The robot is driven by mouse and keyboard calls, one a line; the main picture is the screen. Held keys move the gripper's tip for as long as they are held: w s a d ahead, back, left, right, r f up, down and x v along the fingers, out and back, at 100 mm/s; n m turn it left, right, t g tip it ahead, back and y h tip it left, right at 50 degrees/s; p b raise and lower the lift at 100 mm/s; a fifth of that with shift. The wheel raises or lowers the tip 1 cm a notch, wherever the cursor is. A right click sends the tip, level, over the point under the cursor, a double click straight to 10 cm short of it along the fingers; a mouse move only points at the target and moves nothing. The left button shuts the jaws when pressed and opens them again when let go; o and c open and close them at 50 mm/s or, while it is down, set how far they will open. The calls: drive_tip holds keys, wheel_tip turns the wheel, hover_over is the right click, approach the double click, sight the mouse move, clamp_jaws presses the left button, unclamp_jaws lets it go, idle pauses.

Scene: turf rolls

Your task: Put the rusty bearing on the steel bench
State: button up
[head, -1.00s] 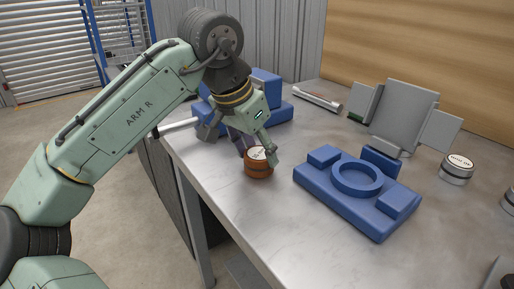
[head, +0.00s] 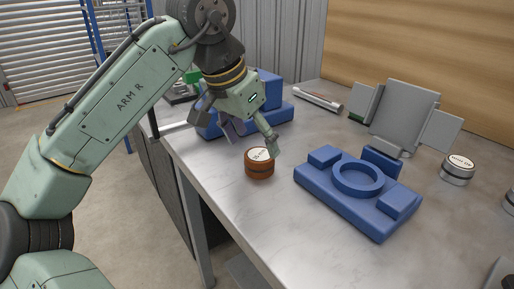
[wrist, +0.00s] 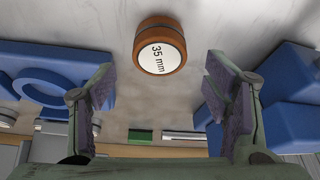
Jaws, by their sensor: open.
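The rusty bearing (head: 259,164) is a short orange-brown cylinder with a white label on top. It stands upright on the steel bench (head: 245,210), near the bench's left edge. In the wrist view the bearing (wrist: 160,46) shows its label "35 mm", beyond the fingertips and between their lines. My gripper (head: 253,140) is open and empty, above and just behind the bearing, apart from it. Its two fingers also show spread wide in the wrist view (wrist: 160,80).
A blue fixture (head: 357,190) with a round ring lies right of the bearing. Another blue block (head: 270,88) is behind my gripper. A grey panel stand (head: 402,115) and a silver labelled cylinder (head: 457,170) stand further right. The bench front is clear.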

drive_tip(key=v, duration=0.8)
drive_tip(key=shift+r, duration=0.35)
drive_tip(key=shift+s+a, duration=0.1)
